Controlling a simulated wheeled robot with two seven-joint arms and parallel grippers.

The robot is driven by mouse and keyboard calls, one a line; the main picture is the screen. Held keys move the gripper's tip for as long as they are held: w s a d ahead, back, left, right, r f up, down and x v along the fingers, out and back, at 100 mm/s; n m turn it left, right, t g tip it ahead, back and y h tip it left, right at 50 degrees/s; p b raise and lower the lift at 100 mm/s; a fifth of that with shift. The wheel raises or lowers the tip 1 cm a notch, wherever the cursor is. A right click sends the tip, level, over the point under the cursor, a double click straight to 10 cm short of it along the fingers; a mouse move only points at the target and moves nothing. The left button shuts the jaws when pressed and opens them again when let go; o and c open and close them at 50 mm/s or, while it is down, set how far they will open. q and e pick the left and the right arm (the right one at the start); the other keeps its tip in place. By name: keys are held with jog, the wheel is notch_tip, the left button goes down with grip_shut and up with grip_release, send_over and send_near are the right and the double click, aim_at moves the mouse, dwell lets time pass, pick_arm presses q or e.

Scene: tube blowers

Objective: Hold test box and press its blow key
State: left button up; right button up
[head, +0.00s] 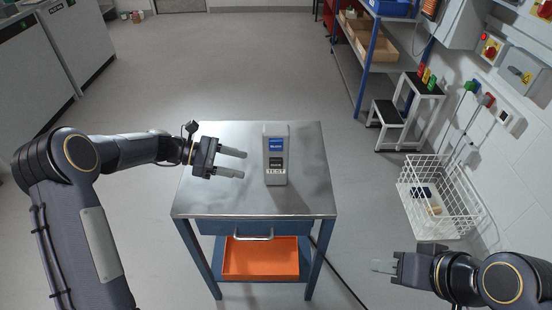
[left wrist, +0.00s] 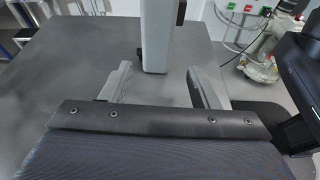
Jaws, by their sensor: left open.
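The test box (head: 276,172) is a grey upright block standing on the metal table (head: 310,200). Its front has a blue key (head: 275,145), a dark key (head: 275,161) below it and a "TEST" label. My left gripper (head: 244,164) is open, just left of the box, with its fingers pointing toward it and not touching. In the left wrist view the box (left wrist: 157,40) stands ahead, beyond the open fingertips (left wrist: 158,70). My right gripper (head: 376,266) is low at the right, off the table, and appears empty; its finger gap is not clear.
An orange bin (head: 260,258) sits on the table's lower shelf, under a drawer handle (head: 254,238). A white wire basket (head: 432,210), a step stool (head: 384,114) and a shelf rack (head: 350,75) stand at the right. The tabletop around the box is clear.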

aim_at(272, 172)
pick_arm(q)
jog(key=shift+w+d+f, duration=0.1)
jog(key=shift+w+f, duration=0.1)
jog(key=shift+f, duration=0.3)
jog(key=shift+d+f+b, duration=0.25)
jog(key=shift+d+b, duration=0.1)
jog(key=shift+d, duration=0.2)
jog(key=b+x, duration=0.2)
jog(key=x, duration=0.5)
jog(key=shift+r, duration=0.15)
jog(key=shift+x, duration=0.95)
pick_arm(e)
jog(key=shift+f, duration=1.55)
pick_arm(q)
jog(key=c, duration=1)
jog(key=shift+o, duration=0.2)
pick_arm(e)
jog(key=shift+c, duration=0.3)
grip_shut()
